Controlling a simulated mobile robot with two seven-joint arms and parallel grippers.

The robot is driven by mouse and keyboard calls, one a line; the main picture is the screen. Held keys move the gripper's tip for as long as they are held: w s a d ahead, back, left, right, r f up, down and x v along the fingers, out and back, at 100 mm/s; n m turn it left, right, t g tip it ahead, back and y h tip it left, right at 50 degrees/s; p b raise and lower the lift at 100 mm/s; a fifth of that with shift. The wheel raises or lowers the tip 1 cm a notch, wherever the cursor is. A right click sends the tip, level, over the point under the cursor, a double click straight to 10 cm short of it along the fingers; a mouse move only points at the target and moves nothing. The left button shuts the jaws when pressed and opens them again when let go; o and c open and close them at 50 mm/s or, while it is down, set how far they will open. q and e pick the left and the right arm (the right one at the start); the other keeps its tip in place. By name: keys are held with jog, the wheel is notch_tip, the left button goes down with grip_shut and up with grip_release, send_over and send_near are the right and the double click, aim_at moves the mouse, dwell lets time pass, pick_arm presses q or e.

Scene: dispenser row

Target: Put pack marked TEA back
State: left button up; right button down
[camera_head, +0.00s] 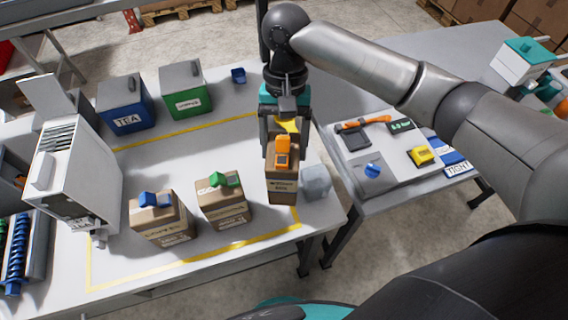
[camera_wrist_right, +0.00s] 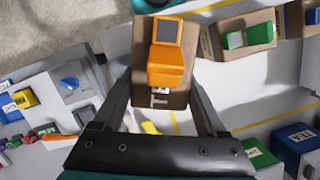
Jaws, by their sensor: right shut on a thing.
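The word TEA shows on a blue bin (camera_head: 126,108) at the back left in the head view; the wrist view shows it too (camera_wrist_right: 300,150). Three brown cartons stand in a row: one with a blue top piece (camera_head: 160,222), one with a green one (camera_head: 224,207), and one with an orange one (camera_head: 281,187). Their labels are too small to read surely. My right gripper (camera_head: 286,145) is shut on the orange-topped carton (camera_wrist_right: 183,28), its fingers at the carton's sides. Whether this carton touches the table is unclear. My left gripper is out of view.
A green bin (camera_head: 186,95) stands right of the blue bin. A white dispenser machine (camera_head: 80,165) stands at the left. A pale translucent block (camera_head: 316,180) is close to the held carton. The middle of the table inside the yellow line is clear.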

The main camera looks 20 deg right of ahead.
jog(key=shift+f+b, duration=0.35)
jog(key=shift+f, duration=2.85)
grip_release()
jog(key=v, duration=1.2)
jog(key=shift+p, duration=0.45)
